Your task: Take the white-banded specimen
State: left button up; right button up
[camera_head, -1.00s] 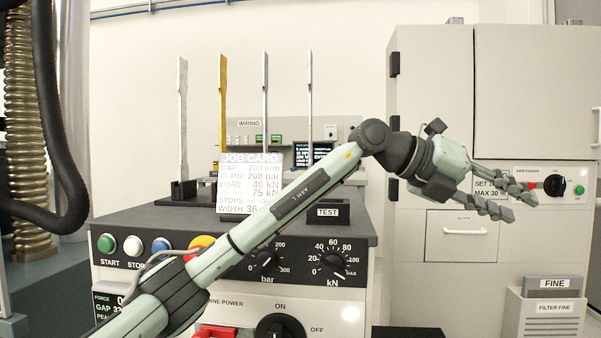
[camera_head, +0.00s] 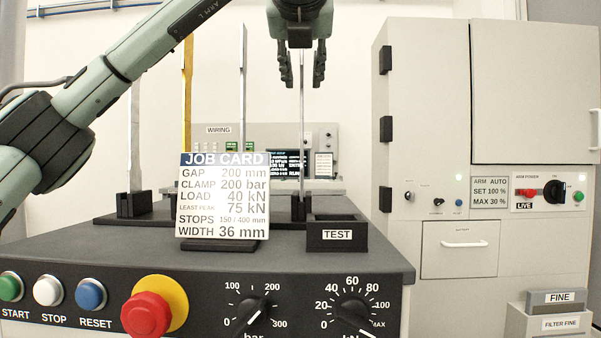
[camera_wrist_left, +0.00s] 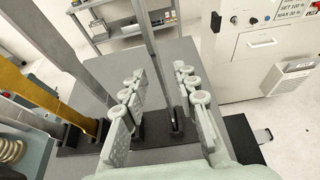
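Several tall flat specimens stand upright in dark holders: a grey one (camera_head: 135,140), a yellow one (camera_head: 187,95), another grey one (camera_head: 242,95) and a thin grey one (camera_head: 302,125) at the right. I cannot make out a white band on any of them. My left gripper (camera_head: 302,75) points down over the rightmost specimen, its fingers apart on either side of that specimen's upper part. In the left wrist view the specimen (camera_wrist_left: 156,60) runs between the spread fingers of the gripper (camera_wrist_left: 158,88), apparently touching neither. My right gripper is not in view.
A job card (camera_head: 224,195) stands in front of the specimen holders. A dark TEST tray (camera_head: 337,236) lies to its right. The console front has an emergency button (camera_head: 147,315) and dials. A cabinet (camera_head: 440,120) stands at the right.

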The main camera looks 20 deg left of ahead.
aim_at(302, 81)
pick_arm(q)
jog(key=x, duration=0.2)
jog(key=p+x, duration=0.1)
jog(key=x, duration=0.2)
jog(key=shift+w+a+r, duration=0.15)
jog(key=shift+r, duration=0.05)
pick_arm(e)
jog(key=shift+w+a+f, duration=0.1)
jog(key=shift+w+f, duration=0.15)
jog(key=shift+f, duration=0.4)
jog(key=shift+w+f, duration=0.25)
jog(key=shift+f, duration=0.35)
pick_arm(q)
jog(key=shift+c, duration=0.6)
grip_shut()
jog(key=shift+r, duration=0.15)
